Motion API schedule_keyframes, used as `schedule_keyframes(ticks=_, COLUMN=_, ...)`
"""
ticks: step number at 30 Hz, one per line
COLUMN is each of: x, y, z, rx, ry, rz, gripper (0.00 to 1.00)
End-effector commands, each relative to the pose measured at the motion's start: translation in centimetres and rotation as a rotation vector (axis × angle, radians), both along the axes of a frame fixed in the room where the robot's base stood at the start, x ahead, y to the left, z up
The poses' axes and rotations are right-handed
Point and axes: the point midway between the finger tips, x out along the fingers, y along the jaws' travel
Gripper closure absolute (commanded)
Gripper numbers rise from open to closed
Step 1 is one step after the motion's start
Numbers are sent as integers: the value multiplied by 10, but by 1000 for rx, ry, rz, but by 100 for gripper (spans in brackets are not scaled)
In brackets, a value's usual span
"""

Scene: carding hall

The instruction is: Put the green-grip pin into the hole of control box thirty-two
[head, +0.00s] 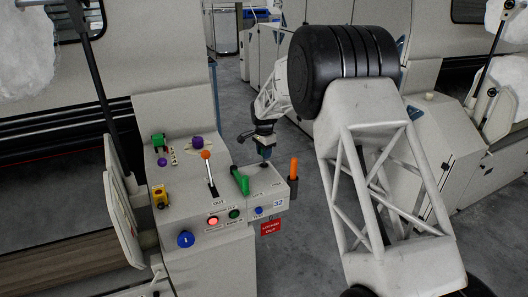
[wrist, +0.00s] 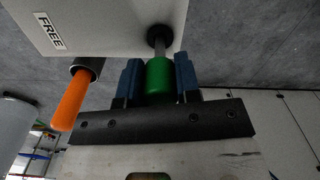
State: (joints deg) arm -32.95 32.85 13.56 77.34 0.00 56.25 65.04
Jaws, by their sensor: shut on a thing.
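My gripper (wrist: 159,82) is shut on the green-grip pin (wrist: 160,80), its blue fingers on both sides of the green grip. The pin's grey shaft runs from the grip towards a dark round ring (wrist: 158,34) at the edge of a pale box. The shaft overlaps the ring; I cannot tell whether its end is inside. In the head view my gripper (head: 265,153) points down just above and behind control box thirty-two (head: 270,199), marked 32. The held pin cannot be made out there. A separate green handle (head: 240,181) leans on the box top.
An orange grip (head: 293,167) stands in a holder on the box's right side; it also shows in the wrist view (wrist: 72,102). To the left are a control panel (head: 195,212) with an orange-knobbed lever (head: 206,156), lit buttons and switches. A red tag (head: 271,227) hangs below.

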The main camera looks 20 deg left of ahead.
Motion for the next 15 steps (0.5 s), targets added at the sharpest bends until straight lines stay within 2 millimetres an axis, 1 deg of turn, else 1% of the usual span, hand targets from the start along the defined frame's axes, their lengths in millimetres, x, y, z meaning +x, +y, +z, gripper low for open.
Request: schedule_keyframes(ticks=15, x=0, y=0, z=-9, rx=0, ry=0, rz=0, gripper=93)
